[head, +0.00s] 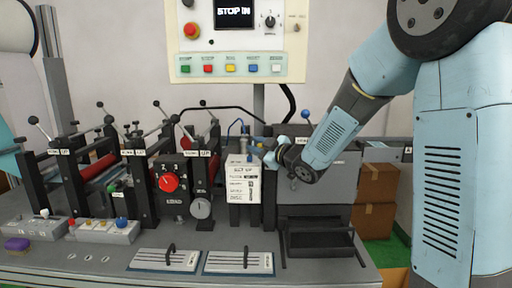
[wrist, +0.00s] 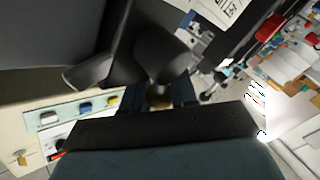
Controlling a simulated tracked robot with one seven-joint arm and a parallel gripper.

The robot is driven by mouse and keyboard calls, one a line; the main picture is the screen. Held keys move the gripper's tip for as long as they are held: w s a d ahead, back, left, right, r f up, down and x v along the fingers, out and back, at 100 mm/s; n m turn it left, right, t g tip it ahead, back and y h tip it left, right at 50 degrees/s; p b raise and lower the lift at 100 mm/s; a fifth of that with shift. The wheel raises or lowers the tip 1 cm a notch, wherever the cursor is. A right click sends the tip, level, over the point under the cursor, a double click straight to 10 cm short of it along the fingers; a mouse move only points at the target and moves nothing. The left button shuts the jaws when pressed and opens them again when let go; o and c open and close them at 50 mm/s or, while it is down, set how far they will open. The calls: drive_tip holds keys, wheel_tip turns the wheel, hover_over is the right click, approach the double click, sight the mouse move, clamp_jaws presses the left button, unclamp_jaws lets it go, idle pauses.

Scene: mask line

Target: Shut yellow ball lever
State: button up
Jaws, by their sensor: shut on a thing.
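My gripper (head: 270,150) reaches in from the right to the top of the machine, just right of the white instruction card. In the wrist view its fingers (wrist: 160,98) are closed around a small dull yellow ball (wrist: 160,100), which looks like the yellow ball lever's knob. The fingers hide most of the ball, and its stem cannot be made out. In the head view the lever is largely hidden by my gripper and too small to read clearly.
The white instruction card (head: 243,184) stands close left of my gripper. A blue-ball lever (head: 306,115) rises just behind my wrist. A dark cabinet (head: 325,195) lies below my arm. The control panel (head: 240,40) hangs above. Black-ball levers and rollers fill the left.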

clamp_jaws()
idle(0.4)
drive_tip(key=shift+d+r+m, duration=0.1)
drive_tip(key=shift+d+m, duration=0.1)
drive_tip(key=shift+m, duration=0.1)
drive_tip(key=shift+d+r+m+t+y, duration=0.2)
drive_tip(key=shift+d+m+t, duration=0.3)
drive_tip(key=shift+m+t, duration=0.4)
drive_tip(key=shift+d+r+m+t+y, duration=0.25)
drive_tip(key=shift+d+m+t, duration=0.35)
drive_tip(key=shift+m, duration=0.5)
drive_tip(key=shift+d+r+m+t+y, duration=0.2)
drive_tip(key=shift+d+m+t, duration=0.15)
drive_tip(key=shift+m+t, duration=0.6)
